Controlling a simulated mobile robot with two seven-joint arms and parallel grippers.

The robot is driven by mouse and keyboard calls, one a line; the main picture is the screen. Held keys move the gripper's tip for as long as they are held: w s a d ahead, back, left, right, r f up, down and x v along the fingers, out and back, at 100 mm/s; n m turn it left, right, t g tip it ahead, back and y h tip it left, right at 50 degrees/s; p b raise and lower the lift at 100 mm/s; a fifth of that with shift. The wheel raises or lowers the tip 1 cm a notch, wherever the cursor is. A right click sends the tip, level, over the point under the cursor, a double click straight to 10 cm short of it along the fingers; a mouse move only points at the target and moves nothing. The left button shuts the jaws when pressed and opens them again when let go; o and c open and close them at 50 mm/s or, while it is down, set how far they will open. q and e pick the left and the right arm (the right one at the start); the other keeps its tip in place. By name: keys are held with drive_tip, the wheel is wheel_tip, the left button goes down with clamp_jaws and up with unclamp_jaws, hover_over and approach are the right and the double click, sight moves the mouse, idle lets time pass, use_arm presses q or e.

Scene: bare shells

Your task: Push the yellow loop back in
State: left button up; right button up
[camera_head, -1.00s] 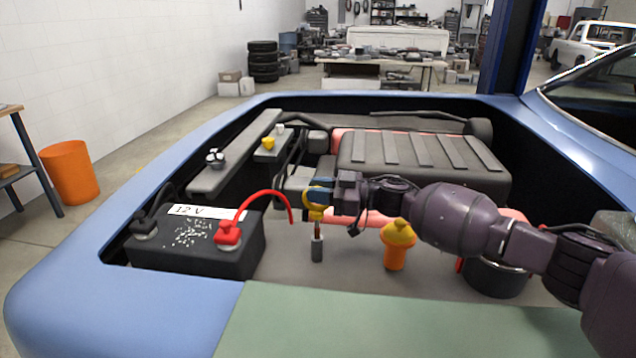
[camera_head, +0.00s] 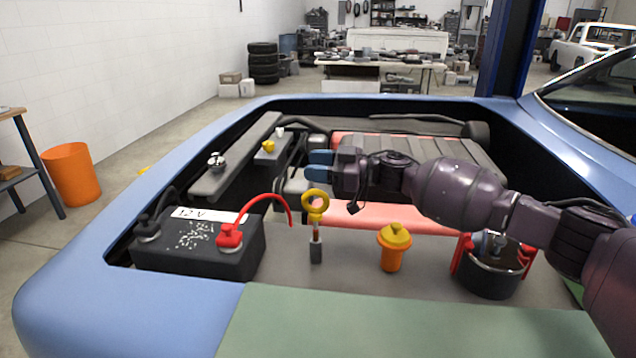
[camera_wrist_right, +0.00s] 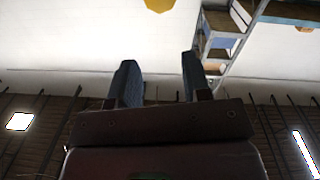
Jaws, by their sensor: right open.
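The yellow loop (camera_head: 315,201) is a ring handle on a thin stem. The stem stands upright out of a short dark tube (camera_head: 316,252), with a length of it showing between ring and tube. My right gripper (camera_head: 318,172) is just above and behind the loop in the head view, with its blue fingers pointing left. It appears apart from the loop. In the right wrist view the two fingers (camera_wrist_right: 160,82) are spread with nothing between them. My left gripper is in neither view.
A black battery (camera_head: 195,248) with a red-capped terminal and red cable stands left of the loop. An orange-yellow capped filler (camera_head: 394,247) stands to its right. A dark round pot (camera_head: 490,275) is farther right. The green fender cover (camera_head: 390,325) in front is clear.

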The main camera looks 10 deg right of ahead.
wheel_tip(320, 180, up, 13)
drive_tip(key=p, duration=0.2)
drive_tip(key=shift+r, duration=0.15)
